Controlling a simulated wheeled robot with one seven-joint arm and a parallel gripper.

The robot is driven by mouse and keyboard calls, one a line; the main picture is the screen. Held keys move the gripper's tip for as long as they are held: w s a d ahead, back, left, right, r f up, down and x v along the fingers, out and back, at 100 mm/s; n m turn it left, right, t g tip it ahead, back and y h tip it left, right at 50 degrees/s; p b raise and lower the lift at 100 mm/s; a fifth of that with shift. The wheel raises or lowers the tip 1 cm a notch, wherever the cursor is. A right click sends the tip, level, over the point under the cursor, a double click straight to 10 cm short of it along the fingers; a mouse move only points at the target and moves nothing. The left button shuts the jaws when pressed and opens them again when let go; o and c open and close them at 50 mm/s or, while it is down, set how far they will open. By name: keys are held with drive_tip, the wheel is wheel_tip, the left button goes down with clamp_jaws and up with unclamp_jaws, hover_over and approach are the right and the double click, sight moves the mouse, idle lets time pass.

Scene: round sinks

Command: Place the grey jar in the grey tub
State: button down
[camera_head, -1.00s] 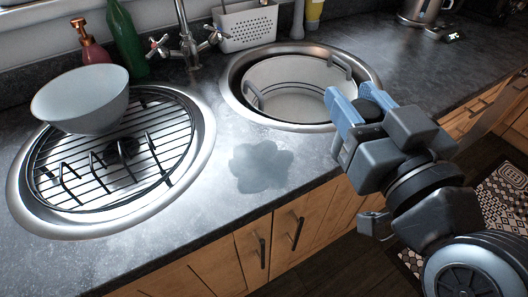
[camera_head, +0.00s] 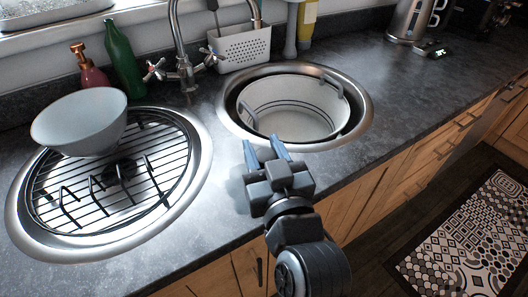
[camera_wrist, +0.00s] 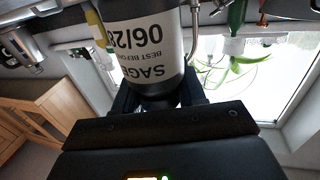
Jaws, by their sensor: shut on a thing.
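The grey tub (camera_head: 290,92) is a pale, round tub with handles and dark stripes inside, sitting in the right-hand round sink. My gripper (camera_head: 266,152) is over the counter edge in front of that sink, its blue fingers pointing towards the tub. In the wrist view my gripper is shut on the grey jar (camera_wrist: 150,84), a dark jar with a white label reading SAGE and a best-before date. In the head view I cannot make out the jar at the gripper. The tub's visible inside looks empty.
A pale bowl (camera_head: 80,125) sits on a wire rack (camera_head: 95,185) over the left sink. A tap (camera_head: 183,62), a green bottle (camera_head: 122,62), a soap dispenser (camera_head: 88,68) and a white perforated caddy (camera_head: 243,48) stand behind.

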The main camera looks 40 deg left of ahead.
drive_tip(key=shift+f, duration=0.55)
drive_tip(key=shift+f, duration=0.2)
drive_tip(key=c, duration=0.7)
unclamp_jaws()
drive_tip(key=shift+o, duration=0.2)
drive_tip(key=shift+r, duration=0.2)
drive_tip(key=b+v, duration=0.2)
drive_tip(key=v, duration=1)
